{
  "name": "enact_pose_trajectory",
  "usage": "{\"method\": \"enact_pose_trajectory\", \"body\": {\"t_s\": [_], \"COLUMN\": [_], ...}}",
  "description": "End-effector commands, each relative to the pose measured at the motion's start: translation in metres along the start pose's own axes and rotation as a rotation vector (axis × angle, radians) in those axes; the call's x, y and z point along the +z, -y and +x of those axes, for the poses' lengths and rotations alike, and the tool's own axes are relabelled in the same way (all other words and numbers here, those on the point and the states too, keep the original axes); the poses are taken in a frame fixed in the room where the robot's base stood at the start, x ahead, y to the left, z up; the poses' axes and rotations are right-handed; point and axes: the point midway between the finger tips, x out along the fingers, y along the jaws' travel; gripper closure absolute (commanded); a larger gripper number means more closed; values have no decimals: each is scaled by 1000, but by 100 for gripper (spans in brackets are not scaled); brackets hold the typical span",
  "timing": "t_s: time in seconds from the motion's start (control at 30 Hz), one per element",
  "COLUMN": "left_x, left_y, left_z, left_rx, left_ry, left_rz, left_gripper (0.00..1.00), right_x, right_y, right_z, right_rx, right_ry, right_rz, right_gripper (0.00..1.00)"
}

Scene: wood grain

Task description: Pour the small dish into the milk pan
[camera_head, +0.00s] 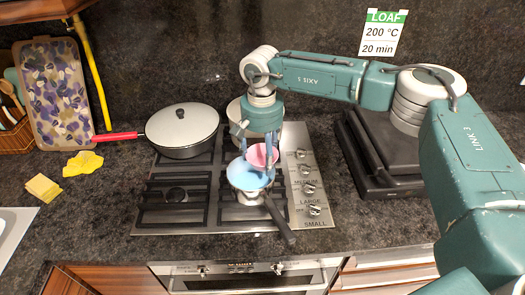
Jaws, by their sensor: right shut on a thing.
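The small pink dish (262,156) is in my right gripper (257,146), whose fingers point down and are shut on it. The dish is held over the light blue milk pan (246,182) and hides part of it. The dish's inside faces toward the camera, but how far it is tilted and what it holds are too small to tell. The milk pan stands on the hob's front right side, with its dark handle (281,221) toward the front right. The pan's contents cannot be made out. My left gripper is not in view.
A lidded frying pan (182,130) with a red handle sits on the back left of the hob (218,218). A pale pot (233,112) stands behind my gripper. A black appliance (378,158) is to the right. Yellow cloth (82,163) and sponges (43,187) lie left.

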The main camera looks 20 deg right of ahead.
Motion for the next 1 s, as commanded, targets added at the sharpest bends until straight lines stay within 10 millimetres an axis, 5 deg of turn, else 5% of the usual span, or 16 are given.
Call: {"method": "enact_pose_trajectory", "body": {"t_s": [0.37, 0.77, 1.0], "left_x": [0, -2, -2], "left_y": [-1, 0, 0], "left_z": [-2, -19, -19], "left_rx": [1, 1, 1], "left_ry": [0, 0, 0], "left_rz": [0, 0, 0], "left_gripper": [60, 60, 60], "right_x": [0, -1, -1], "right_y": [0, 0, 0], "right_z": [-2, -37, -39], "right_rx": [-10, -9, -9], "right_ry": [22, 21, 21], "right_rz": [-1, -1, -1], "right_gripper": [64, 64, 64]}}
